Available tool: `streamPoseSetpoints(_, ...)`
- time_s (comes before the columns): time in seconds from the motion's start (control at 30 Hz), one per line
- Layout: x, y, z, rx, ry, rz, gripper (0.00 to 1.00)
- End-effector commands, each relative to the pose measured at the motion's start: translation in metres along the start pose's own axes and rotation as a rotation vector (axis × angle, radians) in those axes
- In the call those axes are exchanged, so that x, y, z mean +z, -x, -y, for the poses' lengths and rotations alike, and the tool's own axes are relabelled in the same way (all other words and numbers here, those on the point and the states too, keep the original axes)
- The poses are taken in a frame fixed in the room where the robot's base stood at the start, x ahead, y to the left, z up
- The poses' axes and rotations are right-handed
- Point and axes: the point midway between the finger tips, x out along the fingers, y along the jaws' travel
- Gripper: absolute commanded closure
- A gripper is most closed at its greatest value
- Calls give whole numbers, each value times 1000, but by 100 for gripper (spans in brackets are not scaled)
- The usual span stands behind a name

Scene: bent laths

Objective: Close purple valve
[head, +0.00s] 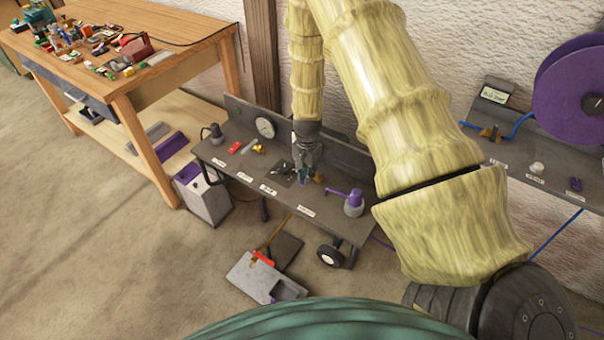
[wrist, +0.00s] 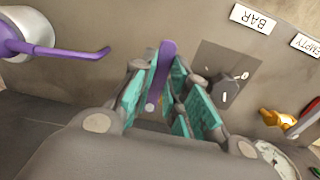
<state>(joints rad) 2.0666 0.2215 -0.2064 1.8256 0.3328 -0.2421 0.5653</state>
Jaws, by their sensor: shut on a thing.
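A flat purple strip, which looks like the purple valve's handle (wrist: 163,68), stands between the teal finger pads in the wrist view. My gripper (wrist: 168,92) is shut on it, with its upper part sticking out beyond the pads. The lower end of the handle and most of the valve body are hidden by the fingers and palm. In the head view my gripper (head: 304,176) points down at the right-middle part of the grey bench panel (head: 232,166), and the handle is mostly hidden there.
A purple-topped grey can with a long spout (head: 352,203) stands right of my gripper. A gauge (head: 265,128), brass fitting (head: 258,148) and red item (head: 235,146) sit to the left. A purple reel (head: 572,90) is at right. A wooden workbench (head: 165,75) stands at the left.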

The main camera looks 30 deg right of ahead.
Motion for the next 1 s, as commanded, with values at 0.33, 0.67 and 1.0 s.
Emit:
streamPoseSetpoints(0.33, 1, 0, 0, 1, -1, 0, 64)
streamPoseSetpoints(0.67, 1, 1, 1, 0, 2, 0, 62)
streamPoseSetpoints(1.0, 1, 35, 2, -2, 3, -2, 62)
